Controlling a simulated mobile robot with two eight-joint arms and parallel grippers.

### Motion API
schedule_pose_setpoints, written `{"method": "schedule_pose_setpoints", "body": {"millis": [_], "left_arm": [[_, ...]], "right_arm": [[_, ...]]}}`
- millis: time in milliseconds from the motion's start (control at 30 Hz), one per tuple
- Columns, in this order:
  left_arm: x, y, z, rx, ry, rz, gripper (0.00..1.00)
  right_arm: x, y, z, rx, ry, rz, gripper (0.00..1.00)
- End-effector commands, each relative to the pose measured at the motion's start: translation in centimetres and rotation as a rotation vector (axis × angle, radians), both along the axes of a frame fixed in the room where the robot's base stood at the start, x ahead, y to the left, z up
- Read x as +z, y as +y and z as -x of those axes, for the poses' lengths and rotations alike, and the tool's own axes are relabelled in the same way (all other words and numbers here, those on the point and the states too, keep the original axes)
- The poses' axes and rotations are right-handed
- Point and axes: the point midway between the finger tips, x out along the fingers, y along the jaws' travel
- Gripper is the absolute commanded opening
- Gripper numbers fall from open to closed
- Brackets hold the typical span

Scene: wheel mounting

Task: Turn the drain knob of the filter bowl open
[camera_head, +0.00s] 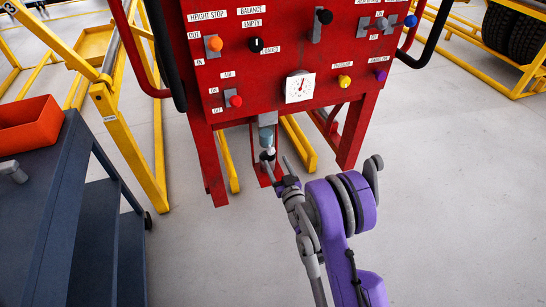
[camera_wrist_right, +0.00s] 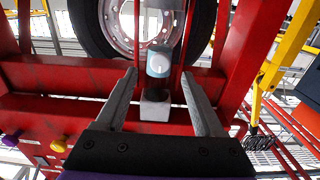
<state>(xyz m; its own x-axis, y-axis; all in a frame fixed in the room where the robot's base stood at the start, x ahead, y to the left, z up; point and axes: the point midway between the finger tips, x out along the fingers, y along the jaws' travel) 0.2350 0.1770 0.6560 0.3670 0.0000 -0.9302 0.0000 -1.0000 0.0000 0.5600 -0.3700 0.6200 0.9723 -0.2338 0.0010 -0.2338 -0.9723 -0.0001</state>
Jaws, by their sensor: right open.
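The filter bowl (camera_head: 266,136) is a small pale blue cylinder hanging under a grey block below the red panel. A small drain knob (camera_head: 268,154) shows at its lower end. My right gripper (camera_head: 278,166) is open, with its fingers pointing up near the knob; contact cannot be told. In the right wrist view the bowl (camera_wrist_right: 159,64) shows between the two open fingers of the right gripper (camera_wrist_right: 160,85), beyond their tips. The knob cannot be clearly told from the bowl there. My left gripper is not in view.
The red panel (camera_head: 270,62) carries several knobs and a gauge (camera_head: 300,87); its red legs stand either side of the bowl. A dark cart (camera_head: 60,190) with an orange bin (camera_head: 28,124) stands left. Yellow frames (camera_head: 130,140) stand behind. Floor at right is clear.

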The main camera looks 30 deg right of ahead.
Motion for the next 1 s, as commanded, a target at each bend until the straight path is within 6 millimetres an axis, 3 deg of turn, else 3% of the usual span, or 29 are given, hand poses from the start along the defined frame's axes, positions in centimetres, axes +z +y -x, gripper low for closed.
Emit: {"method": "schedule_pose_setpoints", "body": {"millis": [100,300,633,1000], "left_arm": [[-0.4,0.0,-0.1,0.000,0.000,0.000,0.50],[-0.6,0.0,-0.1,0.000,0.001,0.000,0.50],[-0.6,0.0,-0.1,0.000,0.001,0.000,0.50],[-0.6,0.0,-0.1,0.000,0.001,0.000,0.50]], "right_arm": [[-0.1,-0.5,-2.1,0.000,0.001,0.000,0.70],[0.0,-0.9,-4.0,0.000,0.001,0.000,0.70],[0.0,-1.0,-4.3,0.000,0.001,0.000,0.70],[0.0,-1.0,-4.3,0.000,0.001,0.000,0.05]]}}
